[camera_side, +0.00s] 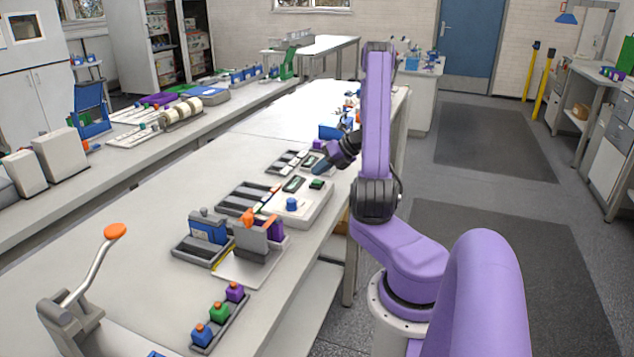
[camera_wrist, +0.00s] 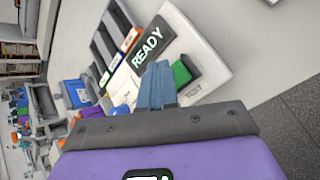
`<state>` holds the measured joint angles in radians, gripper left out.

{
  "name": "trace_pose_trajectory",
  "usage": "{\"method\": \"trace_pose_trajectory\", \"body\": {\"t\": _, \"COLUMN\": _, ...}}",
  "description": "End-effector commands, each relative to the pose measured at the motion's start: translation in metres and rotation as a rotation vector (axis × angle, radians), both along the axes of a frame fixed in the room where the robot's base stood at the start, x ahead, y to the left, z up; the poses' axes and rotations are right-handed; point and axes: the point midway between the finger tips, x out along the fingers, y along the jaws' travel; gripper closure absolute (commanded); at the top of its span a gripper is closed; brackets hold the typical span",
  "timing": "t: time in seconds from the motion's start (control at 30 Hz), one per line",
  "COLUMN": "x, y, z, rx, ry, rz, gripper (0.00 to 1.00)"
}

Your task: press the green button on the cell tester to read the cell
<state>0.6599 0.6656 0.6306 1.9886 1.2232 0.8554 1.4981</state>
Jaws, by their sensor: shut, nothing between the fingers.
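The cell tester (camera_side: 318,207) is a pale flat box on the bench, with a green button (camera_side: 316,184), a dark display (camera_side: 293,184) and a blue knob (camera_side: 291,204). In the wrist view the display (camera_wrist: 147,46) reads READY, and the green button (camera_wrist: 181,72) sits beside a TEST label (camera_wrist: 193,90). My gripper (camera_side: 318,171) has blue-grey fingers, closed together and empty. In the side view the tips appear just above the button in the picture. In the wrist view my fingers (camera_wrist: 157,68) are just left of the button; contact is not visible.
A dark slotted tray (camera_side: 245,198) lies left of the tester. A blue and grey fixture with an orange clip (camera_side: 250,217) stands in front. A rack of coloured cells (camera_side: 220,315) and an orange-knobbed lever (camera_side: 115,231) are nearer.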

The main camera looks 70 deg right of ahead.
Motion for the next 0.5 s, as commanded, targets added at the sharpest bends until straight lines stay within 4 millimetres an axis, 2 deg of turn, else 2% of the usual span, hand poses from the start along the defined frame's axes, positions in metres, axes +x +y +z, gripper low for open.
{"method": "trace_pose_trajectory", "body": {"t": 0.5, "x": 0.0001, "y": 0.0001, "z": -0.0059, "rx": 0.001, "ry": 0.000, "rz": -0.001, "gripper": 1.00}}
